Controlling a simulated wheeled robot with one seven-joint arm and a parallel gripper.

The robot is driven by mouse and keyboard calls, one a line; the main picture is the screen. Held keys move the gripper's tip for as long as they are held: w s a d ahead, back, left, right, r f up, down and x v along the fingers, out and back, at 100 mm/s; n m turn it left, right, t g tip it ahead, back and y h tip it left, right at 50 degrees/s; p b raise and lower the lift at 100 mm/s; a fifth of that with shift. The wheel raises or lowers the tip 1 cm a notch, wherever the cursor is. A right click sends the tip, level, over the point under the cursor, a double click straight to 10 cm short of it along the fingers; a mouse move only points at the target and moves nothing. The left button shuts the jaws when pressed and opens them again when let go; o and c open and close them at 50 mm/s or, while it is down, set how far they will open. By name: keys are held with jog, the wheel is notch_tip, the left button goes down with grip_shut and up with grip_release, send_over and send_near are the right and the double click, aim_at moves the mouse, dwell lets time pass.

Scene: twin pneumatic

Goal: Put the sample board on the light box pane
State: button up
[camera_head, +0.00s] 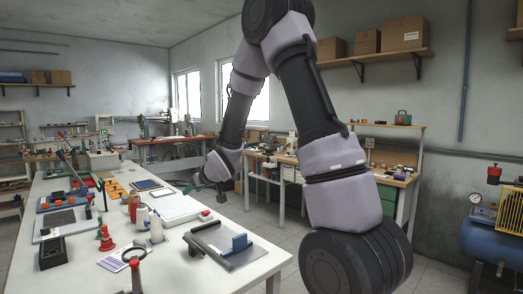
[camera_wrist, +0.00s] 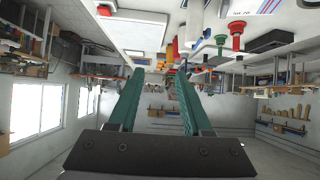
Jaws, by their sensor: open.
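The light box looks to be the flat white slab (camera_head: 178,209) with a red knob at its near right corner, on the white table. A pale slab with a red knob at the top left of the wrist view (camera_wrist: 132,33) seems to be the same box. A small dark flat board with a light edge (camera_head: 147,185) lies behind it and may be the sample board; I cannot be sure. My gripper (camera_head: 188,188) is above the right edge of the table, near the light box. Its teal fingers (camera_wrist: 159,72) are apart, with nothing between them.
A grey plate with a blue block (camera_head: 228,245) lies at the table's near right. White bottles (camera_head: 148,218) stand left of the light box. A wooden bench (camera_head: 385,178) stands behind my arm.

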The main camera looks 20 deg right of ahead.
jog(key=s+d+r+m+h, duration=0.2)
jog(key=s+d+r, duration=0.2)
jog(key=d+r, duration=0.3)
jog(key=s+d+r+m+g, duration=0.1)
jog(key=s+d+r+m, duration=0.1)
jog(key=s+r, duration=0.3)
jog(key=s+d+r+m+g+h, duration=0.1)
jog(key=s+d+r+m, duration=0.2)
jog(key=s, duration=1)
notch_tip(320, 180, up, 2)
jog(key=shift+s+d+r, duration=0.15)
jog(key=shift+d+r, duration=0.1)
jog(key=shift+d, duration=0.25)
jog(key=shift+m+g+y, duration=0.5)
jog(key=shift+m+g, duration=0.1)
jog(key=shift+m, duration=0.1)
jog(key=s, duration=0.3)
jog(key=s+r, duration=0.1)
jog(key=s, duration=0.6)
jog(key=shift+a+r, duration=0.2)
jog(key=shift+a, duration=0.1)
jog(key=shift+c, duration=0.9)
jog(key=shift+s+a, duration=0.1)
jog(key=shift+s, duration=0.25)
jog(key=shift+c, duration=0.8)
